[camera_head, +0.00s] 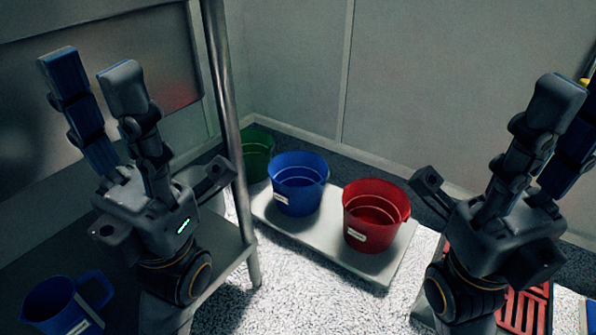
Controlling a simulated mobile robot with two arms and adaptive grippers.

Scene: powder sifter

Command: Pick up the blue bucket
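The blue bucket (297,196) stands upright on a low pale platform (316,239) on the floor, in the middle of the head view. It has a white label on its front and its open top faces up. My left gripper (152,127) is at the left, its fingers pointing up and its thumb spread to the right. It is open, empty and apart from the bucket. My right gripper (490,140) is at the right, also open and empty, with its thumb spread to the left. It is apart from the bucket too.
A red bucket (372,236) stands right of the blue one, and a green bucket (258,160) behind its left. A metal post (226,110) rises between my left gripper and the buckets. A blue jug (55,303) sits at lower left. A red grate (530,310) lies at lower right.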

